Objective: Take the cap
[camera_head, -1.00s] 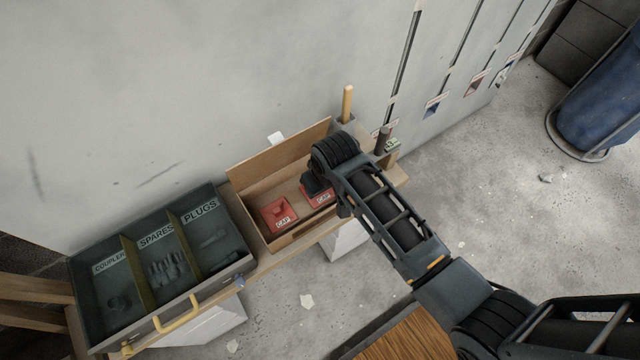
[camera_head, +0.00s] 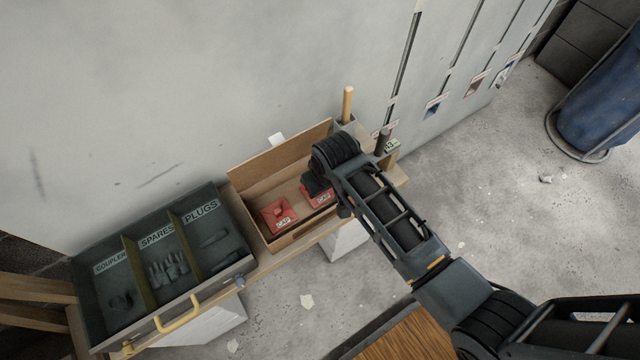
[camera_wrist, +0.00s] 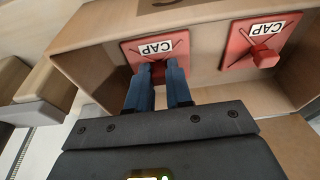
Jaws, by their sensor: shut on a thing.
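Two red caps with white CAP labels lie in an open wooden box (camera_head: 287,242). In the head view, one cap (camera_head: 280,219) sits at the left with a raised knob. The other cap (camera_head: 319,196) lies to its right, partly hidden by my arm. In the wrist view, my gripper (camera_wrist: 158,72) has its blue fingers shut on the knob of the cap on the left (camera_wrist: 137,49), the right one in the head view. The free cap shows at the right of the wrist view (camera_wrist: 238,52). I cannot tell whether the held cap touches the box floor.
A dark tray (camera_head: 250,268) with compartments labelled COUPLER, SPARES and PLUGS stands left of the box. A wooden stick (camera_head: 347,105) stands upright behind my gripper. The pale wall (camera_head: 150,110) is close behind the box. Open concrete floor (camera_head: 480,210) lies to the right.

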